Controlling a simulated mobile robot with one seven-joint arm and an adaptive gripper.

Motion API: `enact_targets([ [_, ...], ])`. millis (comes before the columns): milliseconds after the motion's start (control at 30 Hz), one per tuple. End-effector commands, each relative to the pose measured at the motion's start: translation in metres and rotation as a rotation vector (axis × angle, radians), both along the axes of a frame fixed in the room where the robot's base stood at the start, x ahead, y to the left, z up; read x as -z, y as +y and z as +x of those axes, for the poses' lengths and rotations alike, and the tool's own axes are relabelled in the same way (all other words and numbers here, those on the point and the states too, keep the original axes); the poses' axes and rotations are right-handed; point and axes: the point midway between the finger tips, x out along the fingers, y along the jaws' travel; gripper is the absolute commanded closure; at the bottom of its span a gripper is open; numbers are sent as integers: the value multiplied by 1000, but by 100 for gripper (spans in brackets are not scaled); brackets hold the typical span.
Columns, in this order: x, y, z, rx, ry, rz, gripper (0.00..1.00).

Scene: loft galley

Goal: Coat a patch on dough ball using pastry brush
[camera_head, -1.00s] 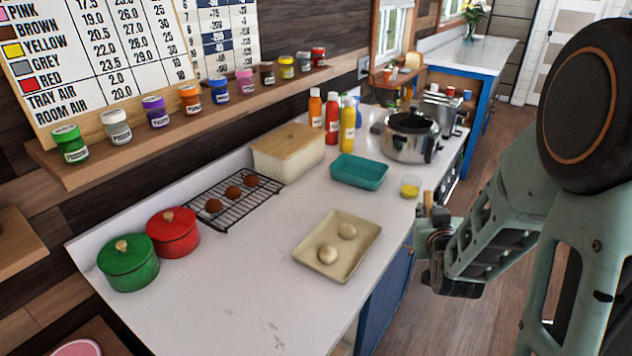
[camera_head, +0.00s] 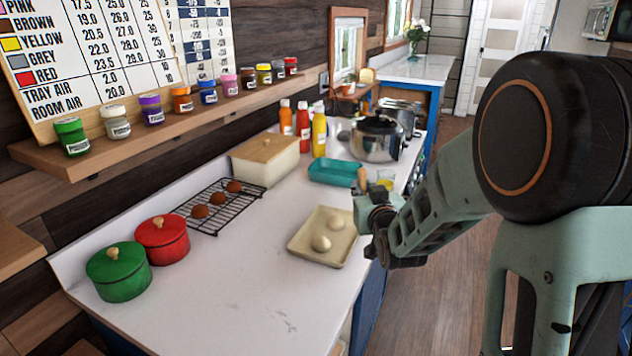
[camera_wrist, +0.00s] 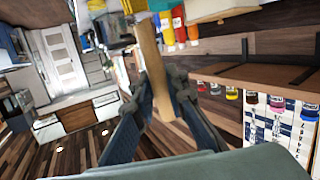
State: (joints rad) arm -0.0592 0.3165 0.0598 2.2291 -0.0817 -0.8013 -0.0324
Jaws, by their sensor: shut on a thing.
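Two pale dough balls (camera_head: 336,222) (camera_head: 321,243) rest on a beige tray (camera_head: 298,249) near the counter's right edge. My gripper (camera_head: 372,200) is at the right of the tray, apart from the dough. It is shut on the pastry brush, whose wooden handle (camera_head: 362,179) sticks up above the fingers. The wrist view shows the handle (camera_wrist: 152,65) between the two fingers. The bristles cannot be made out in either view. A small glass with yellow liquid (camera_head: 386,180) stands just behind my gripper, partly hidden.
A teal dish (camera_head: 335,173), sauce bottles (camera_head: 303,127) and a steel pot (camera_head: 376,142) stand beyond the tray. A cooling rack (camera_head: 217,222) with brown balls, a red pot (camera_head: 162,241) and a green pot (camera_head: 118,273) are left. The front counter is clear.

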Motion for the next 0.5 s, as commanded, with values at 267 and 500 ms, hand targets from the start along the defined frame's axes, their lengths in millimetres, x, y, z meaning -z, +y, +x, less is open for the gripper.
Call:
enact_targets([
  [267,-24,84,34,-141,-118,78,100],
  [500,-41,111,39,-184,-151,105,100],
])
